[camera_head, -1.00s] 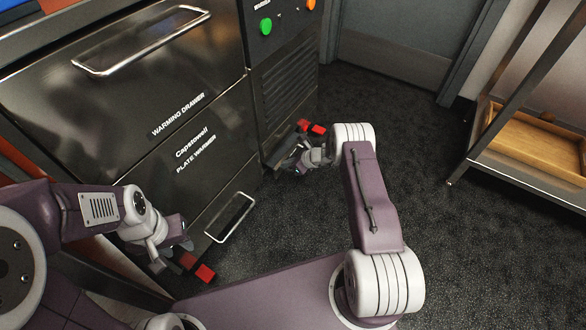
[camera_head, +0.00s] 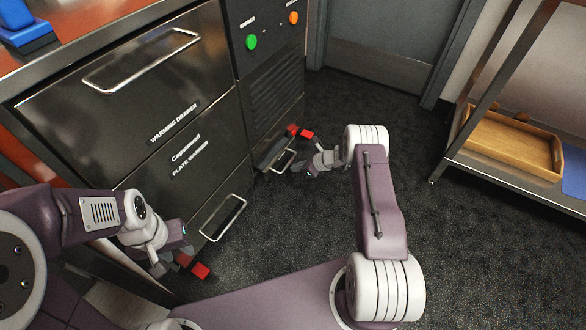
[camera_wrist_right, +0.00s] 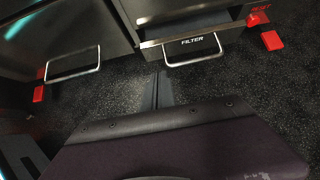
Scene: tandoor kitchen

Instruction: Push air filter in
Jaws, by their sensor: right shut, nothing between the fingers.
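The air filter (camera_head: 268,153) is a low drawer at the foot of the dark control cabinet. It sticks out somewhat from the cabinet, with a silver handle (camera_head: 284,161). In the right wrist view its front reads FILTER (camera_wrist_right: 192,40), with the handle (camera_wrist_right: 193,62) below. My right gripper (camera_head: 297,168) is just in front of the filter handle, apart from it, and shut on nothing. Its narrow closed fingers (camera_wrist_right: 158,90) show below the handle in the wrist view. My left gripper (camera_head: 170,264) is low at the left by the plate warmer; its fingers are hard to make out.
Red blocks (camera_head: 305,134) sit beside the filter, by a RESET label (camera_wrist_right: 261,8). Another red block (camera_head: 201,271) is near the plate warmer handle (camera_head: 222,217). A rack with a wooden tray (camera_head: 515,143) stands right. Dark carpet (camera_head: 300,235) is clear between.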

